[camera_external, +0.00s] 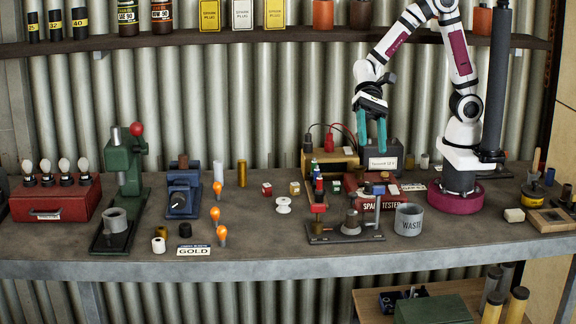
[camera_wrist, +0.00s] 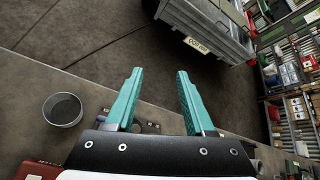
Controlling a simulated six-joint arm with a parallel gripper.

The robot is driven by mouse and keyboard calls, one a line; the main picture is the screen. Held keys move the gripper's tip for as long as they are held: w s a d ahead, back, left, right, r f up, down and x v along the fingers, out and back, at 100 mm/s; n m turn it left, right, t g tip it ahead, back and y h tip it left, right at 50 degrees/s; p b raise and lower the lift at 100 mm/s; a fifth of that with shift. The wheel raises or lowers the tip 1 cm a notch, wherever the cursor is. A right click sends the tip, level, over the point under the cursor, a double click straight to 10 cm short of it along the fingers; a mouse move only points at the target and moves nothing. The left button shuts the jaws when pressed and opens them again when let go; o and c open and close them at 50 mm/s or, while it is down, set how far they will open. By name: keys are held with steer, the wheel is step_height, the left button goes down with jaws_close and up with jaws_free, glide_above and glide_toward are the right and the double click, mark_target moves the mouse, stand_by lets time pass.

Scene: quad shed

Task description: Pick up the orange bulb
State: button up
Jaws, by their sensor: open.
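Several orange bulbs lie on the bench in the external view, left of centre: one orange bulb (camera_external: 217,188) at the back, another orange bulb (camera_external: 215,213) in the middle, and a third orange bulb (camera_external: 222,233) near the front edge. My gripper (camera_external: 372,140) hangs well to the right of them, above the bench near the spark tester. Its teal fingers are open and empty, as the wrist view also shows (camera_wrist: 158,90). No orange bulb shows in the wrist view.
A GOLD sign (camera_external: 194,251) lies just left of the front bulb. The red spark tester (camera_external: 374,200) and grey waste cup (camera_external: 408,219) stand near my base.

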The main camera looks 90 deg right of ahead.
steer(key=w+f+m+t, duration=0.4)
steer(key=w+m, duration=0.1)
steer(key=w, duration=0.4)
steer(key=m+t+h, duration=0.4)
steer(key=m+t, duration=0.2)
steer(key=m, duration=0.4)
glide_toward(231, 242)
steer(key=shift+m, duration=0.3)
steer(key=x, duration=0.3)
steer(key=r+x, duration=0.1)
steer(key=x, duration=0.2)
steer(key=r+x, duration=0.1)
steer(key=x, duration=0.2)
steer(key=shift+w+a, duration=0.35)
jaws_close()
